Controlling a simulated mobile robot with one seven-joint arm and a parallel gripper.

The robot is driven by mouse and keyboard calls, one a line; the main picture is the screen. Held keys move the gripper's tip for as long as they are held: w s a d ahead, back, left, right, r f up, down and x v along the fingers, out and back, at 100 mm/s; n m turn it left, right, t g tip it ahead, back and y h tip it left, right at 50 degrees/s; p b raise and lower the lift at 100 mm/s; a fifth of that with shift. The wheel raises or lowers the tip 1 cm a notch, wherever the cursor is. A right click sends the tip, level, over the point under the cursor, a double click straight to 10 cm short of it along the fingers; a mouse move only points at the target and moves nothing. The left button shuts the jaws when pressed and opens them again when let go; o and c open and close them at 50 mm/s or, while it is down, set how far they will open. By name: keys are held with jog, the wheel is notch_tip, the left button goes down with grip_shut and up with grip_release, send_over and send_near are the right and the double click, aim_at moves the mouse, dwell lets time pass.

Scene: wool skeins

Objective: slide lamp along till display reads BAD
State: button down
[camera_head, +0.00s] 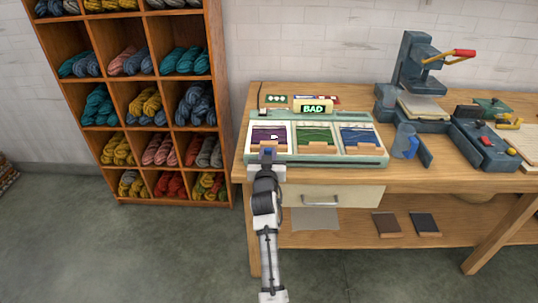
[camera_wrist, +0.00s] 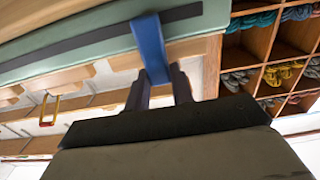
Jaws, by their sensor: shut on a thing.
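The green-grey test device (camera_head: 376,157) lies on the wooden bench with three framed windows of purple, green and blue wool. Its display (camera_head: 313,109) reads BAD in bright green letters. My gripper (camera_head: 268,158) is at the device's front edge, below the left, purple window (camera_head: 268,136). It is shut on a blue bar (camera_wrist: 150,45), which seems to be the lamp's handle and stands at the device's front edge in the wrist view. My gripper (camera_wrist: 160,88) hides part of the bar. The rest of the lamp is not clear in either view.
A wooden shelf of wool skeins (camera_head: 164,133) stands left of the bench. A dark blue press (camera_head: 411,75) with a red-tipped lever stands at the back right. A clear blue-tinted cup (camera_head: 404,145) is right of the device. A drawer (camera_head: 335,196) is below the bench top.

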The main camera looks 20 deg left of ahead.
jog(key=c, duration=1.2)
grip_release()
jog(key=shift+s+a, duration=0.1)
jog(key=shift+a, duration=0.25)
jog(key=shift+d, duration=0.1)
jog(key=shift+s+d, duration=0.1)
jog(key=shift+s, duration=0.1)
jog(key=b+v, duration=0.3)
jog(key=v, duration=1)
jog(key=shift+s, duration=0.15)
jog(key=shift+r, duration=0.1)
